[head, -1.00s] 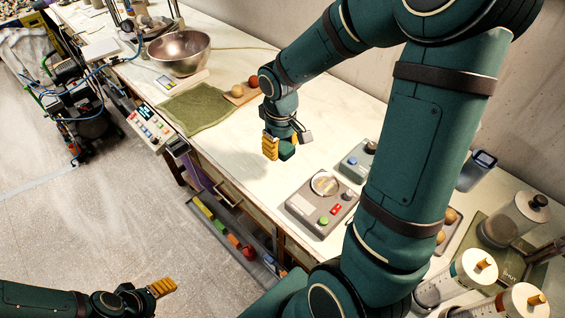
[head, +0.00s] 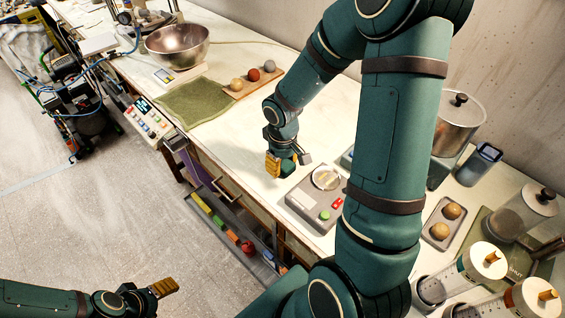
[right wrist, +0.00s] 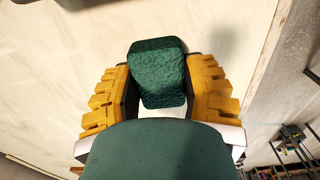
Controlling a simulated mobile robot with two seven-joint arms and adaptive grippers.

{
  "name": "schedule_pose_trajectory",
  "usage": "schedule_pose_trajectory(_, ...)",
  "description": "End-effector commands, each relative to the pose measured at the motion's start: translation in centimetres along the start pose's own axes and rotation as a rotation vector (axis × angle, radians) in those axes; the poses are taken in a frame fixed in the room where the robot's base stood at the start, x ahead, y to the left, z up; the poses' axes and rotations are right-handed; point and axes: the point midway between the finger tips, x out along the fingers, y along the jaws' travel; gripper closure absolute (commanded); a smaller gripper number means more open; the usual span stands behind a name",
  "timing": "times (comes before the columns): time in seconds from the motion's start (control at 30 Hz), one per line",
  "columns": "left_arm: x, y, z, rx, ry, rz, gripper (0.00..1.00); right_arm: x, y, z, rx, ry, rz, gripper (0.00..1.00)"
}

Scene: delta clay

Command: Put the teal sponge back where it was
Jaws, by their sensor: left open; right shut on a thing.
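The teal sponge (right wrist: 158,72) is a dark green-teal textured block. In the right wrist view it sits between the two yellow fingers of my right gripper (right wrist: 160,95), which is shut on it. In the head view the right gripper (head: 281,166) hangs over the bare white worktop, just up and left of a grey device with a round plate (head: 300,203); only a small part of the sponge (head: 288,168) shows there. My left gripper (head: 163,288) is empty and open at the lower left, over the floor and away from the bench.
A green cloth (head: 190,108), a wooden board (head: 237,95) with three balls and a metal bowl (head: 178,60) are further along the worktop (head: 235,140). A tray (head: 430,232) with two balls and several jars crowd the right end. An open drawer (head: 215,220) holds coloured blocks.

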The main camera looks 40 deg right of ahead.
Motion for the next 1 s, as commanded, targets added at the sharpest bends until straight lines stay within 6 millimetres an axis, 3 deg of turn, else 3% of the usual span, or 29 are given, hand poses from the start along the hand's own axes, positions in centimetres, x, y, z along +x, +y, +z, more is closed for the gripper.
schedule_pose_trajectory(0.23, 0.3, -0.1, 0.1, 0.001, -0.002, 0.0, 0.33, 0.3, 0.0, 0.0, 0.0, 0.0, 0.0, 0.96)
schedule_pose_trajectory(0.27, 0.3, -0.1, 0.1, 0.001, -0.003, 0.0, 0.33, 0.4, 0.0, 0.0, 0.0, 0.0, 0.0, 0.5)
schedule_pose_trajectory(0.3, 0.3, -0.1, 0.1, 0.001, -0.003, 0.0, 0.33, 0.3, 0.0, 0.0, 0.0, 0.0, 0.0, 0.36)
schedule_pose_trajectory(0.33, 0.3, -0.1, 0.1, 0.001, -0.003, 0.0, 0.33, 0.2, 0.0, 0.0, 0.0, 0.0, 0.0, 0.28)
schedule_pose_trajectory(0.77, -0.3, 0.1, -0.1, 0.0, 0.001, 0.0, 0.33, -0.4, 0.0, 0.0, 0.0, 0.001, 0.0, 0.28)
schedule_pose_trajectory(1.0, -1.1, 0.4, -0.5, -0.003, 0.01, -0.001, 0.33, -4.9, 0.1, -0.1, 0.001, 0.006, 0.003, 0.28)
